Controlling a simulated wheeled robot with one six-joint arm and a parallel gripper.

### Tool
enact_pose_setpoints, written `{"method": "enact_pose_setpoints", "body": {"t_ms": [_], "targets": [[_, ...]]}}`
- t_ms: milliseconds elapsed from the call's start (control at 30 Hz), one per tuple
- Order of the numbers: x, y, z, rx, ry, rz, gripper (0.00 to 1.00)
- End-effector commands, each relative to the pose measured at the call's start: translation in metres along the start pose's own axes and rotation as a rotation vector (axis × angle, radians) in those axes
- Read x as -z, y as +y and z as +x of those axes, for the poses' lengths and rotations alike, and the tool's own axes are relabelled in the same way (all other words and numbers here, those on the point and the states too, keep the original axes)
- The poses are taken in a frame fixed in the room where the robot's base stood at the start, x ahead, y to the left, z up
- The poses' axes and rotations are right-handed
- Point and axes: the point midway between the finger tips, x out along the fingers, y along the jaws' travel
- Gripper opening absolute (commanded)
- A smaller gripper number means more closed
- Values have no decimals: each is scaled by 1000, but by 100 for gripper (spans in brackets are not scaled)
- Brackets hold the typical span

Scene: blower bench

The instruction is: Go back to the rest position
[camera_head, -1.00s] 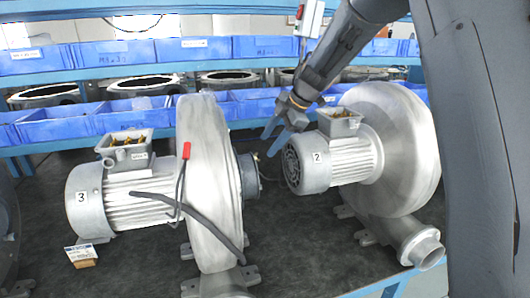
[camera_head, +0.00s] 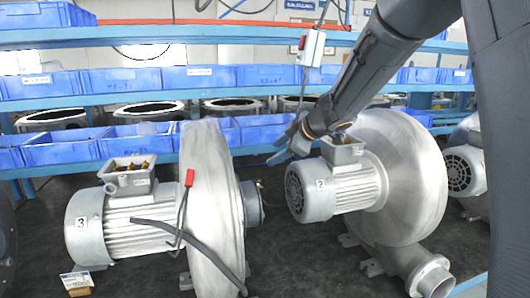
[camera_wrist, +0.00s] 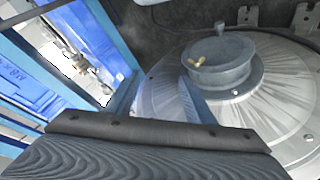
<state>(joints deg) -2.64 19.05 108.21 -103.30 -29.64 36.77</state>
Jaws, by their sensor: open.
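My gripper (camera_head: 287,150) is in the upper middle of the head view, between blower 3 (camera_head: 208,200) and blower 2 (camera_head: 400,180). Its blue fingers are apart with nothing seen between them. In the wrist view, my gripper (camera_wrist: 158,98) has its two blue fingers spread in front of a round grey metal housing (camera_wrist: 285,95). A hub with a brass wing-shaped piece (camera_wrist: 222,62) sits on that housing. I cannot tell whether the fingers touch anything.
Blue bins (camera_head: 60,148) line the rack behind the bench. A red and white switch box (camera_head: 311,47) hangs near my arm. A red-handled tool with a dark lead (camera_head: 182,215) lies against blower 3. A small card (camera_head: 76,281) stands at the front left of the dark bench (camera_head: 310,262).

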Motion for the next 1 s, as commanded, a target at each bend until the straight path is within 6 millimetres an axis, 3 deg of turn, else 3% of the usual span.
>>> {"method": "enact_pose_setpoints", "body": {"t_ms": [167, 367, 500, 633, 800, 1000], "targets": [[-39, 0, -27, -172, -100, 236, 49], [-103, -38, -66, -287, -283, 525, 49], [-146, -91, -96, -309, -436, 736, 49], [-173, -152, -123, -286, -566, 921, 49], [-187, -220, -148, -229, -684, 1108, 49], [-186, -288, -170, -145, -780, 1287, 49]]}}
